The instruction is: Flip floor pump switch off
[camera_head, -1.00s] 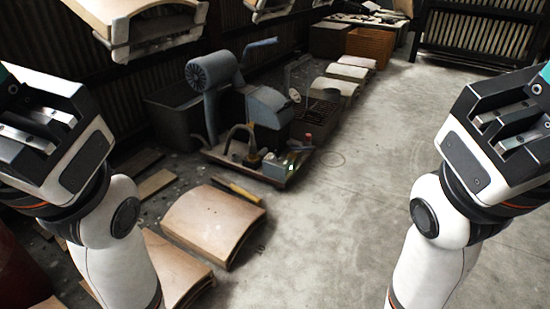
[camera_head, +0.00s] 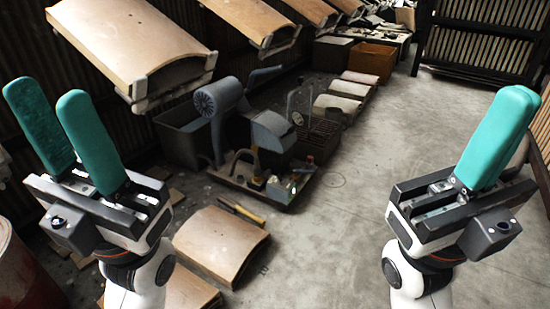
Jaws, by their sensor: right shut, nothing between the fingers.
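A blue-grey floor pump (camera_head: 273,132) stands on a low base (camera_head: 232,181) on the floor, left of the middle. Small fittings (camera_head: 292,183) sit at the base's front right corner; they are too small to tell which is the switch. My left gripper (camera_head: 50,92) is at the left, its two teal fingers pointing up and apart, with nothing between them. My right gripper (camera_head: 512,95) is at the right, its teal fingers upright and together, holding nothing. Both grippers are well apart from the pump, nearer to me.
Curved wooden panels hang on carriers at the upper left, the nearest panel (camera_head: 125,40) above the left gripper. More curved panels (camera_head: 220,245) lie on the floor before the pump. An orange crate (camera_head: 372,62) stands behind. The concrete floor (camera_head: 335,230) between the arms is clear.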

